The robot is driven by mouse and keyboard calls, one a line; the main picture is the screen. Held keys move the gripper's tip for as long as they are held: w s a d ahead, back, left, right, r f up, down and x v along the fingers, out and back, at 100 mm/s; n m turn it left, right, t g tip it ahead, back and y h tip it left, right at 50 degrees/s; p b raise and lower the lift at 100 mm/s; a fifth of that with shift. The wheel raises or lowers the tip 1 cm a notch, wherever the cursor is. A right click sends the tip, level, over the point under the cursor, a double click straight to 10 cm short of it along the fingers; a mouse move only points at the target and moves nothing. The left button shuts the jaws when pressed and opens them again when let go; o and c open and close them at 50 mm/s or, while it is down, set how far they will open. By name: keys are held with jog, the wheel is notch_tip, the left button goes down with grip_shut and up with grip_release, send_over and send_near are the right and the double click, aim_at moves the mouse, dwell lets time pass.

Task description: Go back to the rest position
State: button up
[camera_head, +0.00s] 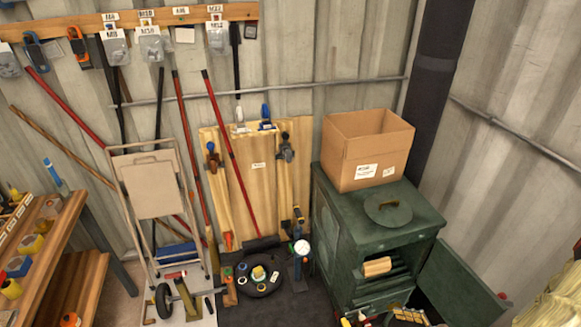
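My gripper is not in view, and no part of my arm can be made out for sure. The task names no object to handle. In the head camera view I look down into a corner of the container shop. A green metal stove-like cabinet (335,235) stands at the right of the middle, with its door (455,285) swung open to the right. An open cardboard box (350,155) sits on top of it. A small wooden piece (377,266) lies inside the cabinet's opening.
A wooden workbench (50,250) with small items stands at the left. A folding step stool (155,190) leans near the wall, beside long-handled tools. Wooden boards (262,185) lean at the back. A round black tray (258,284) and several tools clutter the floor. Little floor is free.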

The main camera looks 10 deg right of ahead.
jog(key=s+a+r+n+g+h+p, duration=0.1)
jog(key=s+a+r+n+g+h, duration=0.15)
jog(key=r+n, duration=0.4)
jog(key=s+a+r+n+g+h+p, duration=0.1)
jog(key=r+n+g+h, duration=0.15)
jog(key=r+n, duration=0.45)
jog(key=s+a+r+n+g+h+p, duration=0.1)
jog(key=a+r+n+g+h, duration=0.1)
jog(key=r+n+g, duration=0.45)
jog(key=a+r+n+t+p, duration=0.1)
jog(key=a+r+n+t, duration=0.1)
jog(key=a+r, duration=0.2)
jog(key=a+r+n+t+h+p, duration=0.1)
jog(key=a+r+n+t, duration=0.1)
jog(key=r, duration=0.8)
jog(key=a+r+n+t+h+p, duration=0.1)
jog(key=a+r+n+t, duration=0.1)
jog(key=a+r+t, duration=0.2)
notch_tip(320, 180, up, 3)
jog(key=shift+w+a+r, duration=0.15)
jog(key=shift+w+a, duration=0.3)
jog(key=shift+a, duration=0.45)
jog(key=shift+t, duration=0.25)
